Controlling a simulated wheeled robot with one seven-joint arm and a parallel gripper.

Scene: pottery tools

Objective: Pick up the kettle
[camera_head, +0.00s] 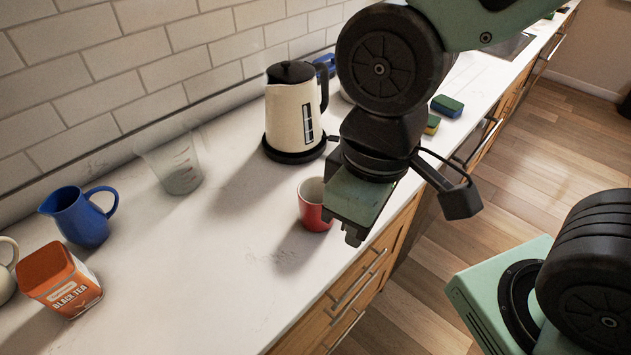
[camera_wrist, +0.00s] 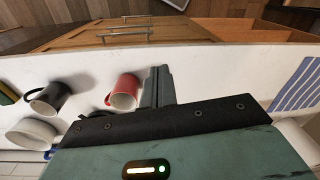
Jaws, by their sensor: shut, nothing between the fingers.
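The kettle (camera_head: 293,118) stands upright on its black base on the white counter near the tiled wall in the head view. It has a cream body, black lid and a black handle on its right side. I cannot make it out in the wrist view. My gripper (camera_head: 353,234) is shut and empty, pointing down above the counter's front edge, to the right of and nearer than the kettle, apart from it. Its closed fingers (camera_wrist: 158,86) also show in the wrist view.
A red mug (camera_head: 313,205) stands close beside my gripper. A measuring cup (camera_head: 178,168), blue jug (camera_head: 80,218) and black tea box (camera_head: 62,283) stand to the left. Sponges (camera_head: 447,106) lie behind my arm. In the wrist view are a dark mug (camera_wrist: 50,98) and white bowl (camera_wrist: 32,134).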

